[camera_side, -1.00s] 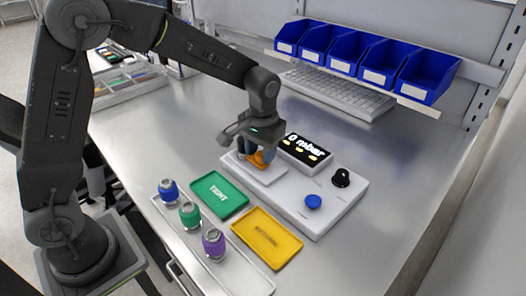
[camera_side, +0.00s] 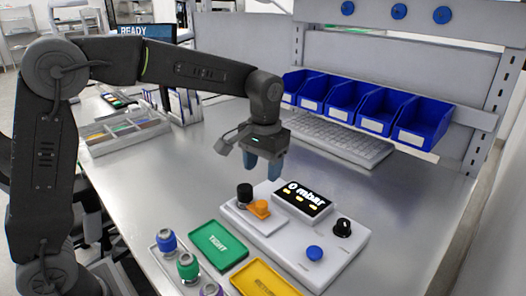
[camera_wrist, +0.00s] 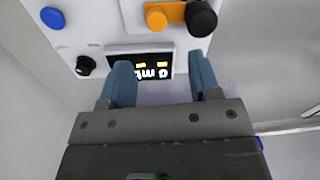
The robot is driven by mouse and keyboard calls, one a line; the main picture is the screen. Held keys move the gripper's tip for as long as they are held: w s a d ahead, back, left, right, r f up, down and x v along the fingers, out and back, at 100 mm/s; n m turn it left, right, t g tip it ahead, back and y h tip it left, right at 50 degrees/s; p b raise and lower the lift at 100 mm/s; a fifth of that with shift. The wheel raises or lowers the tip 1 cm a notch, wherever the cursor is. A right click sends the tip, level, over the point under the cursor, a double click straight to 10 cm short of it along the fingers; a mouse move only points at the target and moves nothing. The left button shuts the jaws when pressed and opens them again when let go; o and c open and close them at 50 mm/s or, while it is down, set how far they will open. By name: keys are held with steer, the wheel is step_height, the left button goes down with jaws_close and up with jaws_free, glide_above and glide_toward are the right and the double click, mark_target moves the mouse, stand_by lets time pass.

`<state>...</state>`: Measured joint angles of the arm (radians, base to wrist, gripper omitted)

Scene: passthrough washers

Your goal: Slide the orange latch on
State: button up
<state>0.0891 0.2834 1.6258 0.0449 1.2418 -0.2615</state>
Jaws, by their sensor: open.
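The orange latch (camera_side: 259,208) sits on a small white plate of the white test device (camera_side: 322,266). It touches or nearly touches a black upright cylinder (camera_side: 244,193) at its left in the side view. In the wrist view the latch (camera_wrist: 165,14) is at the top edge, directly beside the black cylinder (camera_wrist: 201,18). My gripper (camera_side: 263,168) is open and empty, above and behind the latch, clear of it. In the wrist view my gripper's fingers (camera_wrist: 160,68) straddle the picture of the display. The display (camera_side: 302,198) reads 0 mbar.
The device also bears a black knob (camera_side: 342,228) and a blue button (camera_side: 314,253). A green tray (camera_side: 219,245) marked TIGHT and a yellow tray (camera_side: 262,281) lie in front. Several coloured capped parts (camera_side: 188,265) stand at left. A keyboard (camera_side: 340,141) and blue bins (camera_side: 375,105) are behind.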

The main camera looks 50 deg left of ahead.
steer(key=shift+d+r, duration=0.1)
steer(key=shift+r, duration=1.9)
steer(key=s+a+m+t, duration=0.1)
steer(key=s+t, duration=0.1)
steer(key=s, duration=0.9)
steer(key=s+a+f+t, duration=0.1)
steer(key=s+a+t, duration=0.1)
steer(key=s, duration=0.8)
steer(key=shift+s+f+m+t+h, duration=0.2)
steer(key=shift+s+m+t+h, duration=0.15)
steer(key=shift+t, duration=0.45)
steer(key=shift+a, duration=0.1)
